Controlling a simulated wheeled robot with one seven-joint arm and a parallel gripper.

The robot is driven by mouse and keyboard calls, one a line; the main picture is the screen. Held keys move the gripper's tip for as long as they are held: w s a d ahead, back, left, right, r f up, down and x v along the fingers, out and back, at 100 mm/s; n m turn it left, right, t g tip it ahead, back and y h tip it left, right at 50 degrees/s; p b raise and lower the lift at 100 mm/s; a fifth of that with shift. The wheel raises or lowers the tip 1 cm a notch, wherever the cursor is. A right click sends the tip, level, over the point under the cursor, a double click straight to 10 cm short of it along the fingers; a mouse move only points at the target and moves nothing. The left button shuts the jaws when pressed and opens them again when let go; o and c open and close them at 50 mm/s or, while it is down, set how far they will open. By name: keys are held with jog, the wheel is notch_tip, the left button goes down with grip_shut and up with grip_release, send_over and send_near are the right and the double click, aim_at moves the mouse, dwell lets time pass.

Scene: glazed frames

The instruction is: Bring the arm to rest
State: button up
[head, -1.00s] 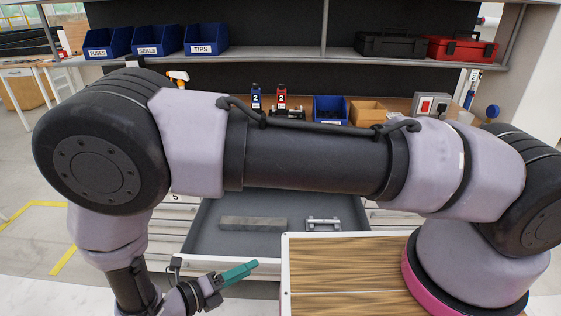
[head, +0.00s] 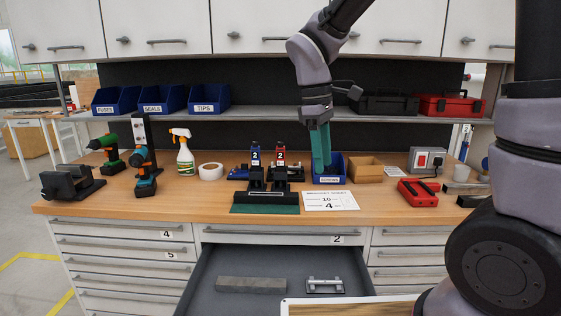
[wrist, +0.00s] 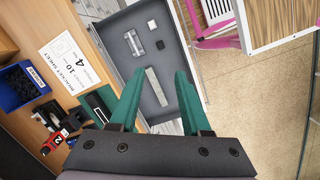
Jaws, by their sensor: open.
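My gripper (head: 320,150) has teal fingers and hangs pointing down above the workbench (head: 90,205) in the head view. Its fingertips overlap the blue bin (head: 330,172) in that picture. In the wrist view my gripper (wrist: 157,90) shows two teal fingers spread well apart with nothing between them. Beyond them the grey drawer (wrist: 170,95) is seen from above. My arm rises out of the top of the head view and my lower links fill its right side.
The open drawer (head: 215,305) holds a grey bar (head: 250,285) and a metal handle-like part (head: 325,286). Drills, a spray bottle (head: 184,155), a tape roll (head: 210,171), a red tool (head: 417,192) and a paper sheet (head: 330,200) are on the bench. The shelf and cabinets stand above.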

jog(key=s+d+r+m+t+y, duration=0.1)
jog(key=s+d+r+m+t, duration=0.2)
jog(key=d+r+m, duration=0.3)
jog(key=s+d+r+m+t+y, duration=0.2)
jog(key=s+d+r+m+t, duration=0.1)
jog(key=d+r+m, duration=0.4)
jog(key=d+m+t, duration=0.1)
jog(key=d+m, duration=0.1)
jog(key=m, duration=0.1)
jog(key=shift+s+d+t+y, duration=0.15)
jog(key=shift+d+t+y, duration=0.05)
jog(key=shift+t+y, duration=0.1)
jog(key=shift+o, duration=0.3)
